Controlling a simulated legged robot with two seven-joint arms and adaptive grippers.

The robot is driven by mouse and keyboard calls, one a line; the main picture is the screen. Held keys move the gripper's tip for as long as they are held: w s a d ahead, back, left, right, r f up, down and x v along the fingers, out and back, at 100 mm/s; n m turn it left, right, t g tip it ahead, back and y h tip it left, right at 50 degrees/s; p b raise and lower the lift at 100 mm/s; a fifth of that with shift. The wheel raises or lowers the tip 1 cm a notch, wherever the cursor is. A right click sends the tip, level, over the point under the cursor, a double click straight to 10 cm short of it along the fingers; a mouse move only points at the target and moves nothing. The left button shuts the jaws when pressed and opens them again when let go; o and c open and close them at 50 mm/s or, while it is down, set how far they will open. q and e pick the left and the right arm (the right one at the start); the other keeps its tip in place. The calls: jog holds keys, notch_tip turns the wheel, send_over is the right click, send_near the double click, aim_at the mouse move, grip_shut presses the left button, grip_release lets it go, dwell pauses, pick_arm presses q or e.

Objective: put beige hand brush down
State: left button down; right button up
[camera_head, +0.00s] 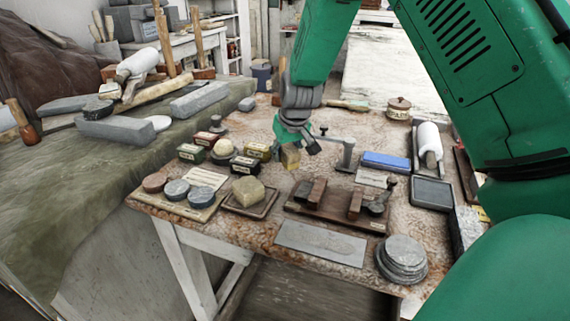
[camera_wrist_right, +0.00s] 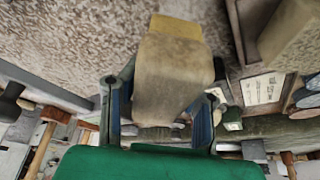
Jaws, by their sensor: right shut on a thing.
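My right gripper (camera_head: 296,140) hangs over the middle of the stone-topped table (camera_head: 262,113), its fingers pointing down. It is shut on the beige hand brush (camera_head: 290,157), a small block that shows just below the fingers. In the right wrist view the brush (camera_wrist_right: 170,80) sits between the two blue-grey fingers of the gripper (camera_wrist_right: 162,115), with a yellowish strip (camera_wrist_right: 178,30) at its far end. I cannot tell whether the brush touches the table. My left gripper is not in view.
Several small labelled boxes (camera_head: 259,151) stand left of the brush. A metal stand (camera_head: 346,153) and a blue block (camera_head: 386,161) are to the right. A wooden rack (camera_head: 338,217) and a tray with a rough sponge-like block (camera_head: 248,190) lie in front. The table behind is mostly bare.

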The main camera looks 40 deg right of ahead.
aim_at(285, 175)
jog(key=shift+a+f, duration=0.25)
jog(key=shift+f, duration=1.15)
jog(key=shift+d+f, duration=0.15)
jog(key=shift+d, duration=0.3)
jog(key=shift+s+d+f, duration=0.1)
jog(key=shift+f, duration=0.3)
jog(key=o, duration=0.9)
jog(key=shift+a, duration=0.25)
jog(key=shift+c, duration=0.2)
jog(key=shift+o, duration=0.8)
jog(key=shift+a, duration=0.1)
jog(key=shift+r, duration=0.1)
